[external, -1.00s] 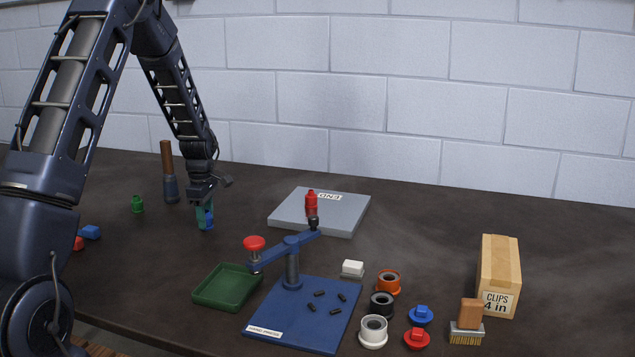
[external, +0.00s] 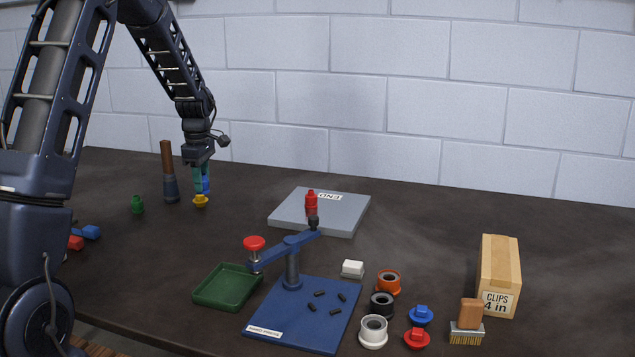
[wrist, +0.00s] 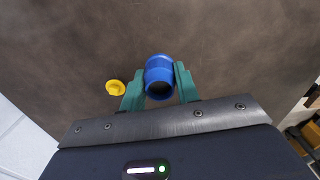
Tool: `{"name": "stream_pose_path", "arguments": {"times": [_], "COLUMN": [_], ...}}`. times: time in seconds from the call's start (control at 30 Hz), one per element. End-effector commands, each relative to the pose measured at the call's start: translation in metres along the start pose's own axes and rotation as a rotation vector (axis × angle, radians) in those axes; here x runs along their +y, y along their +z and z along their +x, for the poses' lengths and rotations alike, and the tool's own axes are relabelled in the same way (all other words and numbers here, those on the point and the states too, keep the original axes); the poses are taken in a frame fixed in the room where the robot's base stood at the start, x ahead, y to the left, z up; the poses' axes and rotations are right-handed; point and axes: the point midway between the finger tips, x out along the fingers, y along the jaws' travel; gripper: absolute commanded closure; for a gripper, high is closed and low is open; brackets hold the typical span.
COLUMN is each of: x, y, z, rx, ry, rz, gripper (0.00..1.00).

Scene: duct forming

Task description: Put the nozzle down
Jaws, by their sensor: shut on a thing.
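My gripper (external: 200,180), with green fingers, is shut on a blue nozzle (external: 206,184). The wrist view shows the nozzle (wrist: 159,75) between the fingers, with its dark open end facing the camera. It appears to be held above the table, but the exact height is hard to tell. A yellow cap-like piece (external: 200,202) lies on the table just below the gripper, and left of the nozzle in the wrist view (wrist: 115,88).
A wooden-handled tool (external: 170,180) and a green piece (external: 137,204) stand left of the gripper. The table between gripper and plate is clear.

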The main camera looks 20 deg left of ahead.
Motion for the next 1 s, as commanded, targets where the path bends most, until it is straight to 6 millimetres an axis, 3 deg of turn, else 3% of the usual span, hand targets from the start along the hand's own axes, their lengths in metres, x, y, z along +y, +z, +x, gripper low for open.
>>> {"name": "stream_pose_path", "arguments": {"times": [0.1,0.3,0.5,0.63,0.77,1.0], "x": [0.001,0.0,0.001,0.013,0.039,0.094], "y": [0.001,0.0,0.002,0.014,0.046,0.136], "z": [-0.031,-0.068,-0.088,-0.094,-0.098,-0.108], "rx": [0.0,0.0,0.0,0.001,0.002,0.004], "ry": [0.004,0.002,0.0,0.0,0.001,0.001], "rz": [0.001,0.0,0.001,0.008,0.023,0.061], "gripper": [0.9,0.9,0.9,0.9,0.9,0.9]}}
